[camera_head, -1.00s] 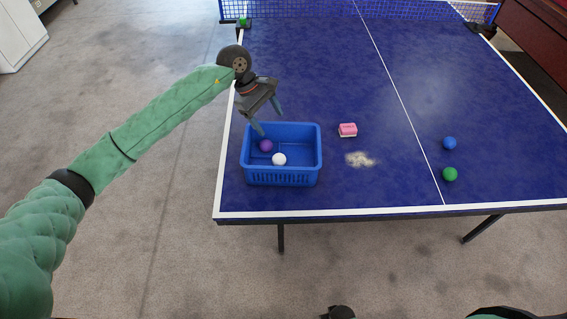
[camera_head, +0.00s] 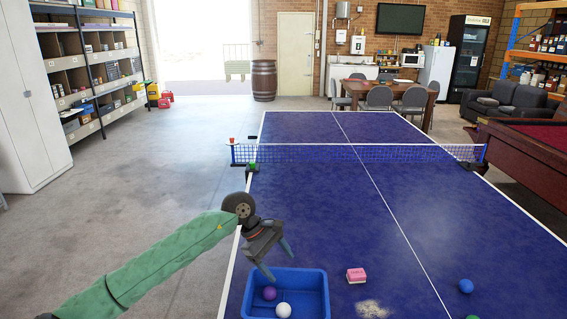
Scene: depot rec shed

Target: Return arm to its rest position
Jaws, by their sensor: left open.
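My left arm (camera_head: 165,262) comes in from the lower left, stretched out over the near left edge of the blue table. My left gripper (camera_head: 278,262) is open and empty above the back left part of a blue basket (camera_head: 326,292). A purple ball (camera_head: 269,293) and a white ball (camera_head: 283,310) lie in the basket. The basket's front is cut off by the frame's lower edge. My right gripper is not in view.
Clear floor (camera_head: 170,200) lies left of the table.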

